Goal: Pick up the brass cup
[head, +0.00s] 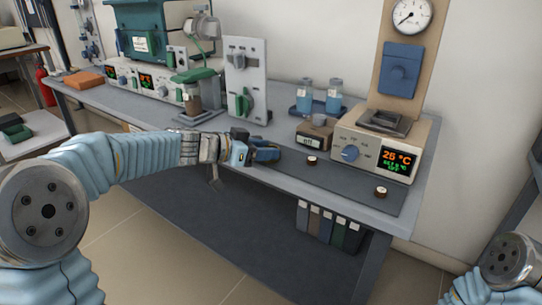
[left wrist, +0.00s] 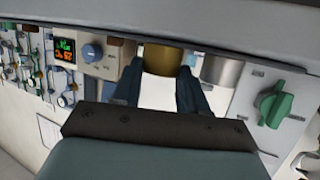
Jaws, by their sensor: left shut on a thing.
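The brass cup (left wrist: 162,59) shows in the left wrist view, between the two dark fingers of my left gripper (left wrist: 160,88). The fingers are shut on its sides. In the head view my left gripper (head: 262,152) is low over the bench, near its front edge, and I cannot make out the cup there. Whether the cup touches the bench is not clear. My right gripper is not in view; only part of my right arm shows at the lower right.
A grey metal cylinder (left wrist: 222,69) stands close beside the brass cup.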

